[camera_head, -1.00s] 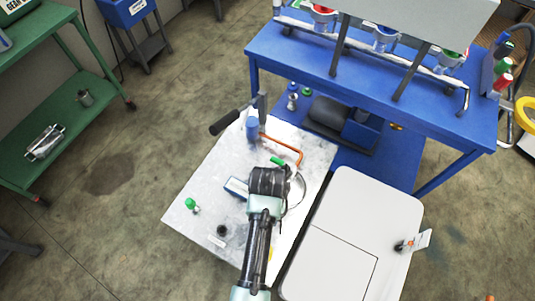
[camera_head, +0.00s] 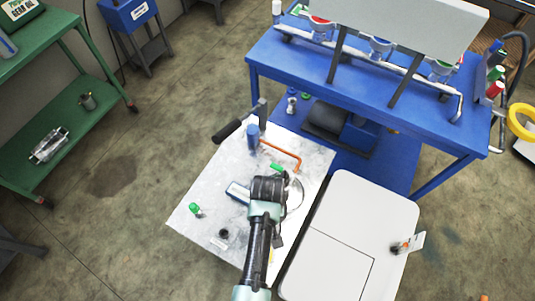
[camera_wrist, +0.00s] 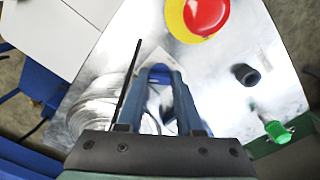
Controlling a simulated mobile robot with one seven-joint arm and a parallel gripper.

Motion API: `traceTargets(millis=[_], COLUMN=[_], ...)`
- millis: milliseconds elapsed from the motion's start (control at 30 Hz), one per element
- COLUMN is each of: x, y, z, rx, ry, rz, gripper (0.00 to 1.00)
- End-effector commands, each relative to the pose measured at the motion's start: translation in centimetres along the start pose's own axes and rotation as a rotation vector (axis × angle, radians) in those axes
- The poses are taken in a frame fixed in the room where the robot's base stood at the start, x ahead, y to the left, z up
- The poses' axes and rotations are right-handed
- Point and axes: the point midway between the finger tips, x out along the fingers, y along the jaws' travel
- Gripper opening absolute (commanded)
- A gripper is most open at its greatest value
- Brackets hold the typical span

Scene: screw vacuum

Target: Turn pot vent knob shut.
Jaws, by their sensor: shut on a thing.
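My gripper (camera_wrist: 160,72) points down over the metal plate beside the shiny round pot. In the head view it shows from behind, and my wrist hides the fingertips. Its two blue-grey fingers are close together at their tips, shut on the pot vent knob. The knob itself is hidden, so its turn position cannot be told. The shiny pot (camera_wrist: 95,108) is left of the fingers in the wrist view. In the head view the pot (camera_head: 295,194) shows partly, just right of my wrist.
An orange pipe (camera_head: 290,153) and a blue cylinder (camera_head: 253,137) stand behind. A green-capped part (camera_head: 195,209) and black knob (camera_head: 224,233) lie left. The red button (camera_wrist: 207,14) is near the wrist view's top. A white case (camera_head: 350,215) is right.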

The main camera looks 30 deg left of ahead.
Motion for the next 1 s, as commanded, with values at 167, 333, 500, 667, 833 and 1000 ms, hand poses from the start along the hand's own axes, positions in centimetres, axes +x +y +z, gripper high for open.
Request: traceTargets(millis=[167,333,500,667,833,1000], x=[-0.13,-0.14,-0.12,-0.11,-0.12,-0.10], y=[0.05,0.05,0.04,0.09,0.14,0.17], z=[-0.18,-0.20,-0.19,-0.19,-0.20,-0.22], rx=[-0.005,-0.005,-0.004,-0.004,-0.003,0.001], ry=[0.005,0.006,0.005,0.006,0.006,0.007], rz=[0.001,0.001,0.001,0.002,0.003,0.004], gripper=[0.00,0.00,0.56,0.65,0.65,0.65])
